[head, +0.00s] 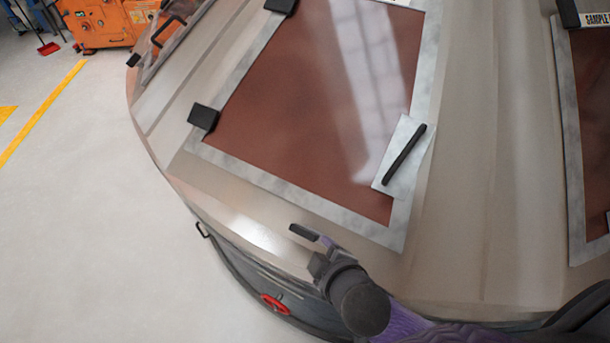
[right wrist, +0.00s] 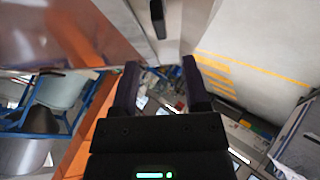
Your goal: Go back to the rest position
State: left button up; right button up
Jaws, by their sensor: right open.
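My right gripper (head: 312,247) is at the lower middle of the head view, beside the rounded near edge of the beige metal housing (head: 480,200). In the right wrist view its two fingers (right wrist: 160,82) are apart with nothing between them. It is clear of the brown hatch panel (head: 290,110) with its grey frame. A pale plate with a black handle (head: 404,155) lies at the panel's right edge. My left gripper is not in view.
A second framed brown panel (head: 595,90) is at the right edge. A red handwheel (head: 274,304) is on the housing's side, below a small black handle (head: 202,230). An orange machine (head: 105,22) stands far off at the upper left. The grey floor (head: 90,220) on the left is clear.

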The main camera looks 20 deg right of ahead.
jog(key=s+d+m+g+b, duration=0.1)
jog(key=s+d+m+g, duration=0.4)
jog(key=s+m, duration=0.4)
notch_tip(320, 180, down, 34)
jog(key=s+g+b, duration=0.3)
jog(key=b, duration=1.4)
jog(key=s+d+f+b, duration=0.1)
jog(key=s+f+b, duration=0.4)
jog(key=f, duration=0.5)
jog(key=s+d+f+g+b, duration=0.1)
jog(key=s+f+b, duration=0.4)
jog(key=s+f, duration=0.3)
notch_tip(320, 180, down, 3)
jog(key=shift+r+n+h+b, duration=0.1)
jog(key=shift+n+h+b, duration=0.2)
jog(key=shift+h+b, duration=0.1)
